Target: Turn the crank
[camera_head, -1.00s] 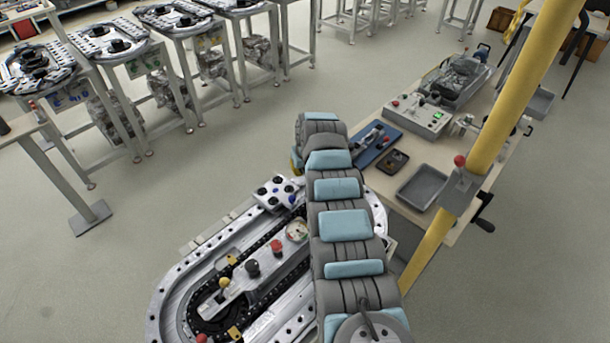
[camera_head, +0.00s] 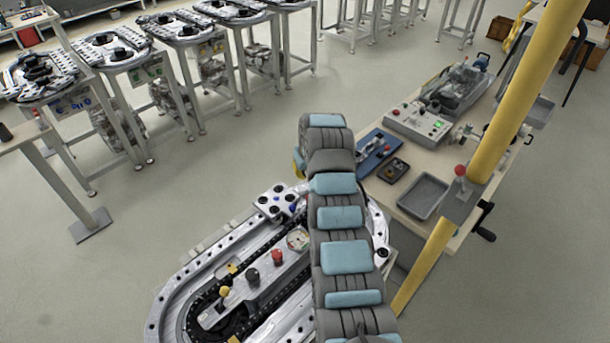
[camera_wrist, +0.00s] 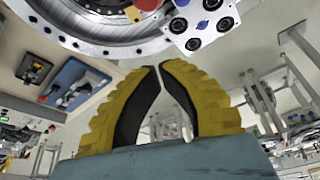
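My gripper (camera_wrist: 160,66) has yellow ribbed fingers with black inner pads. In the wrist view its fingertips are almost together, with a narrow empty gap widening toward the palm. In the head view only a bit of yellow shows beside my arm's far end; the rest is hidden. A black crank handle (camera_head: 484,232) sticks out low from the near right side of the wooden bench (camera_head: 462,225). My gripper is well to the left of it and apart from it. I cannot make out that handle in the wrist view.
The ring track (camera_head: 180,290) lies below my arm, with a white block (camera_head: 279,202) on its rim. The bench holds a grey tray (camera_head: 422,197), a blue board (camera_head: 373,152) and a control box (camera_head: 420,122). A yellow post (camera_head: 525,90) stands at right. Open floor lies left.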

